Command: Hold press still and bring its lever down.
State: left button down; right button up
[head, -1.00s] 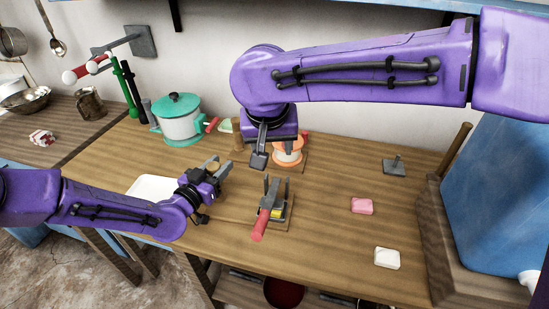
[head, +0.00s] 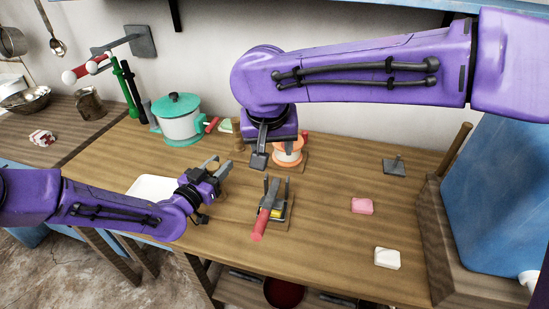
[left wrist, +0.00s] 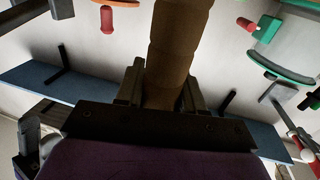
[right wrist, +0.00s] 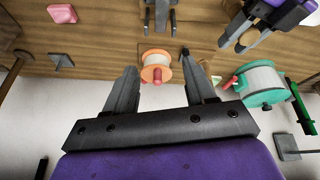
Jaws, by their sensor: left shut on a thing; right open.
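The press (head: 272,208) stands on the wooden table, a grey frame on a small board with a yellow part inside. Its red-handled lever (head: 266,212) slants up from the frame, grip toward the table's front edge. The press is at the top of the right wrist view (right wrist: 160,12). My left gripper (head: 218,166) is left of and behind the press, apart from it. In the left wrist view it is shut on a brown wooden cylinder (left wrist: 178,50). My right gripper (head: 262,158) is open and empty above and behind the press; it also shows in the right wrist view (right wrist: 163,85).
A spool with orange rims (head: 288,152) stands behind the press. A teal-lidded pot (head: 179,122) and a white tray (head: 150,188) are to the left. A pink block (head: 362,206), a white block (head: 387,258) and a grey peg base (head: 395,168) are on the right. Table between is clear.

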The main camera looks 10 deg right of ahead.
jog(key=shift+r, duration=0.1)
jog(key=v, duration=1.2)
